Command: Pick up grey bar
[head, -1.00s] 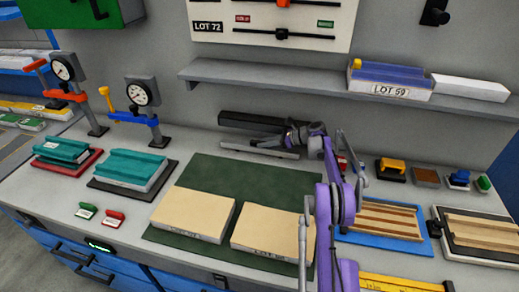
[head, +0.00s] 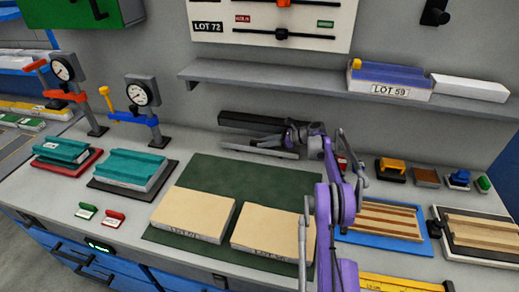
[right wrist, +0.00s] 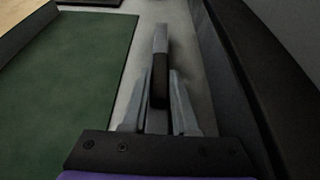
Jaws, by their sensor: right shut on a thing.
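The grey bar (head: 234,147) is long and thin and lies behind the green mat, low over the grey worktop. My right gripper (head: 262,142) reaches it from the right and is shut on it near its middle. In the right wrist view the bar (right wrist: 161,42) stands on edge between the two fingers of my right gripper (right wrist: 158,100) and points straight ahead. A dark part of it shows between the fingertips. I cannot tell whether the bar touches the worktop. My left gripper is not in view.
A long black bar (head: 240,121) lies just behind the grey bar. The green mat (head: 240,176) in front carries two beige panels (head: 193,214). A shelf (head: 270,78) runs along the wall above. Gauge stands (head: 143,95) are at the left.

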